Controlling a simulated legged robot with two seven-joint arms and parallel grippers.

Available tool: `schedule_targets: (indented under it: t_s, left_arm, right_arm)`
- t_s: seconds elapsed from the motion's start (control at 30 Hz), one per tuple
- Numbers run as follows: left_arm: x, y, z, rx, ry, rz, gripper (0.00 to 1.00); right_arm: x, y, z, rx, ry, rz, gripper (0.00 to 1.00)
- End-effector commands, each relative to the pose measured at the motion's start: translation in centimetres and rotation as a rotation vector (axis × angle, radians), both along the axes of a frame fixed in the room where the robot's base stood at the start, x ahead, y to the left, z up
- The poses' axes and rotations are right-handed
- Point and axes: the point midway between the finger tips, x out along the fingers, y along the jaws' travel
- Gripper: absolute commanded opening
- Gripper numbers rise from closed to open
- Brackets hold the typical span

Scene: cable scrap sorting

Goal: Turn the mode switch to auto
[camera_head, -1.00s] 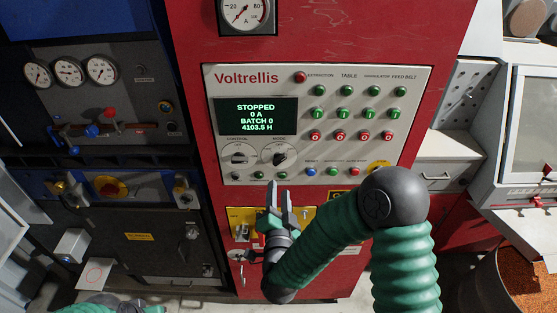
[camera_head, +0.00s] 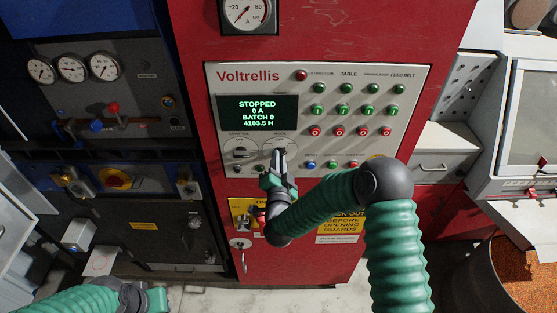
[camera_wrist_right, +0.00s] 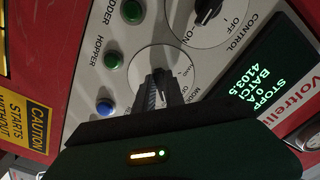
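The mode switch is a black knob on a round white dial (camera_wrist_right: 185,62), at the right of the two dials low on the Voltrellis panel (camera_head: 310,185). My right gripper (camera_head: 279,153) reaches up to it from below, fingertips at the knob. In the right wrist view the fingers (camera_wrist_right: 158,88) are close together over the dial and appear closed on the knob. They hide most of the knob, so its pointing direction cannot be read. My left gripper (camera_head: 155,299) is only partly visible at the bottom edge; its fingers are hidden.
The control dial (camera_head: 239,150) is left of the mode dial. The display (camera_head: 257,112) reads STOPPED. A blue button (camera_head: 311,165) and several green and red buttons lie to the right. A yellow plate with a lock (camera_head: 241,212) is below the panel.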

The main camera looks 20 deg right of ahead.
Motion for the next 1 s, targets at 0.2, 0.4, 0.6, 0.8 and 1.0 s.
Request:
schedule_targets:
  t_s: [0.2, 0.4, 0.6, 0.8, 1.0]
  left_arm:
    - [0.0, 0.0, 0.0, 0.000, 0.000, 0.000, 0.36]
    - [0.0, 0.0, -1.0, 0.000, 0.000, 0.000, 0.36]
    - [0.0, 0.0, -1.5, 0.000, 0.000, 0.000, 0.36]
    - [0.0, 0.0, -1.4, 0.000, 0.000, 0.000, 0.36]
    - [0.0, 0.0, -1.4, 0.000, 0.000, 0.000, 0.36]
  right_arm:
    - [0.0, 0.0, -0.1, 0.000, 0.001, -0.001, 0.00]
    - [-0.1, 0.0, -0.4, 0.023, -0.006, -0.001, 0.00]
    - [-0.1, 0.0, 0.0, 0.067, -0.017, -0.002, 0.00]
    - [-0.1, 0.0, -0.1, 0.066, -0.016, -0.001, 0.23]
    - [-0.1, 0.0, 0.0, 0.066, -0.017, -0.001, 0.36]
